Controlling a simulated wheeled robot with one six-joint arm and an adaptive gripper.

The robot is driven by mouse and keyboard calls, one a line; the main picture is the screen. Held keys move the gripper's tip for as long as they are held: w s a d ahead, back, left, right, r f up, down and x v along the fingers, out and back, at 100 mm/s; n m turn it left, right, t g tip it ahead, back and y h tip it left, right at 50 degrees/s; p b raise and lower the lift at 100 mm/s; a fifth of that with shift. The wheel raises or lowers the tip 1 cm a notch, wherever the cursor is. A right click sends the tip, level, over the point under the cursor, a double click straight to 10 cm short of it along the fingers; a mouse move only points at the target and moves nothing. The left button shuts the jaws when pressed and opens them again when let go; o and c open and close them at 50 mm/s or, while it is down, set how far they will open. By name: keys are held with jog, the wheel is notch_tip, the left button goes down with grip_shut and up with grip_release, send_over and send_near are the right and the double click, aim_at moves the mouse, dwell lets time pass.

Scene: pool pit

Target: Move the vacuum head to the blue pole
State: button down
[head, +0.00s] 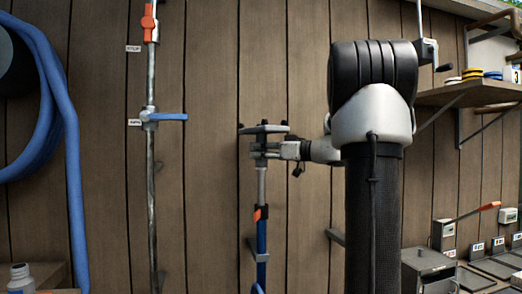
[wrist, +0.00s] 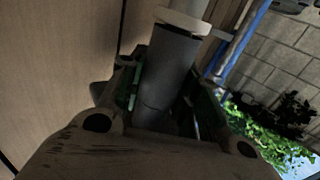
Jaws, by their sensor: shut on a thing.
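The vacuum head (head: 263,128), a dark flat plate with small wheels, sits level at the top of the blue pole's line in the head view. My gripper (head: 268,150) reaches in from the right, just below the plate. It is shut on the vacuum head's neck; the wrist view shows a grey cylinder (wrist: 168,70) with a pale collar between the fingers. The blue pole (head: 262,232) stands upright directly below, with a silver upper section (head: 262,186) and an orange clip. The gripper hides the joint, so I cannot tell whether head and pole are connected.
A wooden plank wall stands behind. A grey pipe (head: 151,210) with a blue-handled valve (head: 168,117) and a coiled blue hose (head: 72,150) are to the left. A shelf (head: 465,93) and a grey box (head: 428,268) are to the right. Brackets hold the pole near the wall.

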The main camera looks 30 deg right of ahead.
dwell(0.4)
jog(key=c, duration=0.9)
grip_release()
jog(key=shift+c, duration=0.2)
jog(key=shift+o, duration=0.3)
jog(key=o, duration=0.4)
jog(key=v, duration=1.1)
